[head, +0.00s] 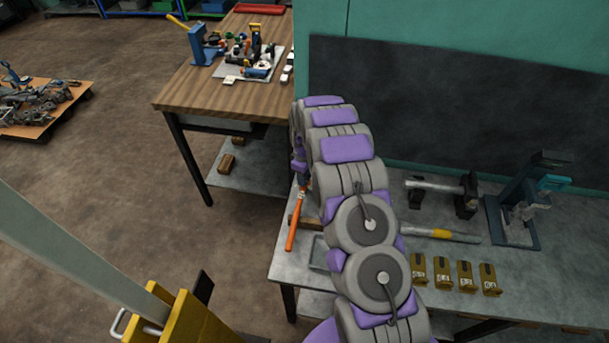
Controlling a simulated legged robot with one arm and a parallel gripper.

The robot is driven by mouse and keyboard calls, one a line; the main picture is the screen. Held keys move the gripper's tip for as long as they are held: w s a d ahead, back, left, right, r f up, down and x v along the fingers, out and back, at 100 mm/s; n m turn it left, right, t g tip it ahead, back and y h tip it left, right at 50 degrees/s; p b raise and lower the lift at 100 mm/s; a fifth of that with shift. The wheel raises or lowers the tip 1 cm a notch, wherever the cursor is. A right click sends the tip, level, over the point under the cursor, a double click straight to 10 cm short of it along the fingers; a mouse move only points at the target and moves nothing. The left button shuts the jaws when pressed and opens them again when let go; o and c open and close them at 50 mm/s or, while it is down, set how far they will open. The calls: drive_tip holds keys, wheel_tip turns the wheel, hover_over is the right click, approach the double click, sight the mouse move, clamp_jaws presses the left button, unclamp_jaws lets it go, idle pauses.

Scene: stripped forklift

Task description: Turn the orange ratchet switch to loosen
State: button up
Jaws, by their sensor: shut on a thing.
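A thin orange-handled ratchet (293,232) shows just left of my arm, at the left edge of the grey workbench. It slants down and a little left from my gripper (302,184), with its lower end over or near the bench edge. My gripper is small in this view and partly covered by my grey and purple arm. It is shut on the upper part of the ratchet. The switch itself and the ratchet head are too small and too hidden to make out, so I cannot tell which way the switch is set.
A wooden table (190,92) with small parts stands behind left. A yellow machine part (180,325) is at lower left. Open floor lies left.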

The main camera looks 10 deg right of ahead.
idle(0.4)
drive_tip(key=o, duration=1)
drive_tip(key=shift+o, duration=0.2)
wheel_tip(320, 180, up, 17)
drive_tip(key=p, duration=0.1)
drive_tip(key=shift+p, duration=0.35)
drive_tip(key=shift+r, duration=0.15)
